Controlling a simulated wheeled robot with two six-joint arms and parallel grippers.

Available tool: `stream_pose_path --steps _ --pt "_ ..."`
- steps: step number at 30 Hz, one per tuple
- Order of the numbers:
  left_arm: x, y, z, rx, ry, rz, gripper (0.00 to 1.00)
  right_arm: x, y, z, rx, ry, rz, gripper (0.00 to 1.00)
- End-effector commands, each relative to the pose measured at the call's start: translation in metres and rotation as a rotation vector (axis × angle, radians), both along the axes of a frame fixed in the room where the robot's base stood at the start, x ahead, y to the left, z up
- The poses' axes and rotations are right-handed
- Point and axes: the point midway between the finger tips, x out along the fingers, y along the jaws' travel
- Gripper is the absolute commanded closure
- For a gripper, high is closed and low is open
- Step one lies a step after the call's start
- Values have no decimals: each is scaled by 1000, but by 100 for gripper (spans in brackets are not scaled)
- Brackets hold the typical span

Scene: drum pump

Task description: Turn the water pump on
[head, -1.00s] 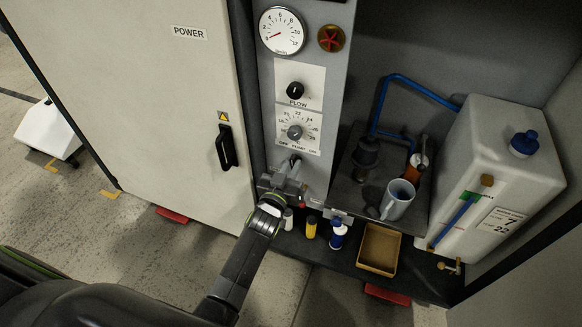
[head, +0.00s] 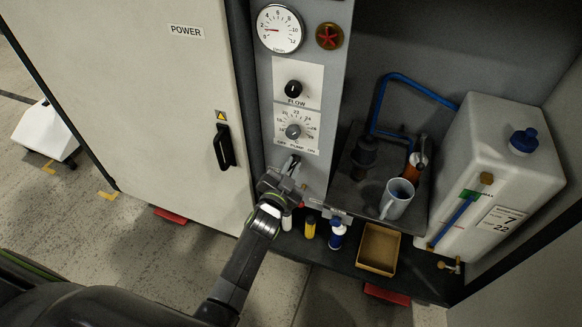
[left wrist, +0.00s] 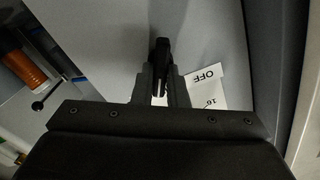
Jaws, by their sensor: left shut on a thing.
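The grey control panel (head: 263,100) stands in the middle of the head view. Its lower label (head: 297,150) reads OFF, PUMP and ON, with a lever switch just under it. My left gripper (head: 291,168) is at this switch, reaching up from below. In the left wrist view its fingers are shut on the black pump switch (left wrist: 160,60); the OFF label (left wrist: 208,77) is to the right of it. In the head view the gripper mostly hides the switch, so its exact position is unclear. The gauge (head: 279,29) has its red needle pointing left. My right gripper is not in view.
A flow knob (head: 293,88) and a temperature dial (head: 293,131) are above the switch.

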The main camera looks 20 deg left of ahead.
Motion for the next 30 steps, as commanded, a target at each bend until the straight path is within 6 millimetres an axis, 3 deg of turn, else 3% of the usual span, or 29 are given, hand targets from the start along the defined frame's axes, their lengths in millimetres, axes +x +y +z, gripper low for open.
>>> stream_pose_path --steps 13,14,19,30 --pt "0 0 -1 16 2 1 100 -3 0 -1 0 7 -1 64" --pt "0 0 -1 16 2 1 86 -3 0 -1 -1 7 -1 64" --pt "0 0 -1 15 1 0 65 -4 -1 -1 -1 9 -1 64" --pt "-6 0 0 13 1 0 65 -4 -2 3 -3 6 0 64"
